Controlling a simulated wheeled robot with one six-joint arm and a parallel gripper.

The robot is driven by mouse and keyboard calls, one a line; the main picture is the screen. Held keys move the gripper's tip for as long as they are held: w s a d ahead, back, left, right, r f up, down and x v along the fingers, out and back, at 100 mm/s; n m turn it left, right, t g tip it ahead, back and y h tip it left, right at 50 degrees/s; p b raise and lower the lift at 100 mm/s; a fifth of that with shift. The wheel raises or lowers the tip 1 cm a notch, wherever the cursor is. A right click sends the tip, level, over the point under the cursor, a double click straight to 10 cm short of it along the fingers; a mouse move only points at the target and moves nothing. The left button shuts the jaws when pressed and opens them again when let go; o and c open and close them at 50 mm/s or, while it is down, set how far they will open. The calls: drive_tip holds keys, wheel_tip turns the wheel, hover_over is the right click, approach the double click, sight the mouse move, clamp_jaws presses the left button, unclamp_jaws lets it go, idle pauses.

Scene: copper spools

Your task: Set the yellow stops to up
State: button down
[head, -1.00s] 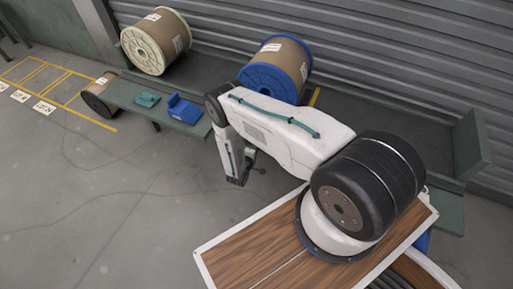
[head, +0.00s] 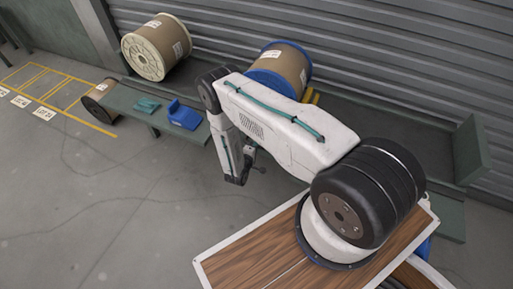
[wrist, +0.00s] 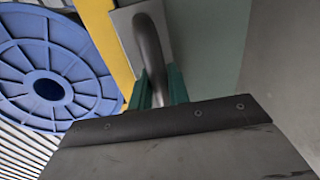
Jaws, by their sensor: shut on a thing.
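In the wrist view, my gripper (wrist: 157,90) has its teal fingers closed around a grey curved handle (wrist: 150,45). The handle is fixed to a pale grey plate (wrist: 128,22) beside a yellow bar (wrist: 108,42), which looks like part of a yellow stop. The bar stands close to the flange of a blue spool (wrist: 50,85). In the head view, yellow pieces (head: 315,97) show just right of the blue spool (head: 287,65), partly hidden by my arm. Whether the stop is up or down is unclear. The gripper's tips cannot be made out in the head view.
A cream spool (head: 145,57) stands farther left on the rack. A green bench (head: 122,98) holds teal gloves (head: 147,105) and a blue block (head: 184,116). A smaller spool (head: 92,100) sits beside the bench. The grey floor in front is clear.

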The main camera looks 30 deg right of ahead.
drive_tip(key=shift+r, duration=0.2)
drive_tip(key=c, duration=1.4)
unclamp_jaws()
drive_tip(key=shift+r, duration=0.15)
drive_tip(key=shift+v, duration=3.9)
